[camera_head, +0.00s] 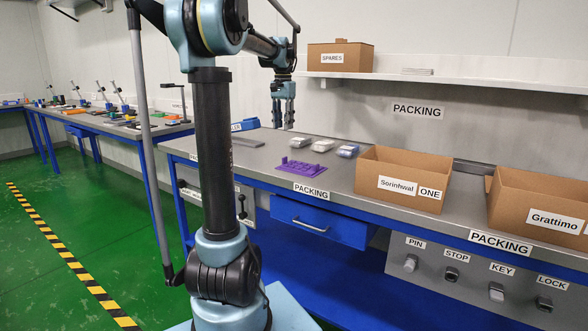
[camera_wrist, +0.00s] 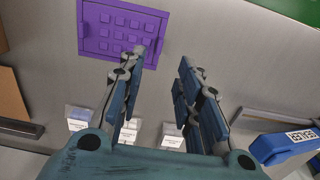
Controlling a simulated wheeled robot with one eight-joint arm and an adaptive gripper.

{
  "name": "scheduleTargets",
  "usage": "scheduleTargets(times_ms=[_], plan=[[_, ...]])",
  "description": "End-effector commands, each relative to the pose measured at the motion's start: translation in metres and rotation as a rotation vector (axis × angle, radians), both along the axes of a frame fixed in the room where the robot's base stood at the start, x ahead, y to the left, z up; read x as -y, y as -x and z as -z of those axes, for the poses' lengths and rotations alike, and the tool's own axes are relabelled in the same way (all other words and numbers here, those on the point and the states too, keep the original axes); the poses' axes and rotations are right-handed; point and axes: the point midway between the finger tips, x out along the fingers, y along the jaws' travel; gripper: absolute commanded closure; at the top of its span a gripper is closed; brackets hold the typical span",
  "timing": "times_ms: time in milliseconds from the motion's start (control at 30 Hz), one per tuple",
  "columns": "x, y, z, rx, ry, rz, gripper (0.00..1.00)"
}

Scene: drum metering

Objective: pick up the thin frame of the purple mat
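The purple mat (camera_head: 299,169) lies flat on the grey bench top near its front edge, behind the PACKING label. In the wrist view the mat (camera_wrist: 121,30) is at the upper left, with rows of small raised squares inside a thin flat frame (camera_wrist: 82,28). My gripper (camera_head: 283,122) hangs above the bench, fingers down, behind the mat in the head view. In the wrist view my gripper (camera_wrist: 165,61) is open, with nothing between its fingers. The left fingertip overlaps the mat's lower right corner in that view; the gripper is apart from the mat.
Several small packets (camera_head: 324,146) lie on the bench behind and right of the mat. Cardboard boxes (camera_head: 404,177) (camera_head: 540,205) stand to the right. A grey flat piece (camera_head: 246,142) and a blue bin (camera_head: 245,125) are to the left. Bare bench surrounds the mat.

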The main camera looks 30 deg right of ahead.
Motion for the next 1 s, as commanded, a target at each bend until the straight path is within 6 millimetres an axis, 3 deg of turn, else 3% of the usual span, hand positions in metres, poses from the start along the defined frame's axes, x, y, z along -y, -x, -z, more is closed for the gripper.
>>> scheduleTargets(times_ms=[400, 700, 1000], plan=[[-0.001, 0.0, 0.071, 0.0, 0.0, -0.001, 0.68], [-0.001, 0.0, 0.09, 0.0, 0.0, -0.002, 0.68], [-0.003, -0.001, 0.128, 0.0, 0.0, -0.002, 0.68]])
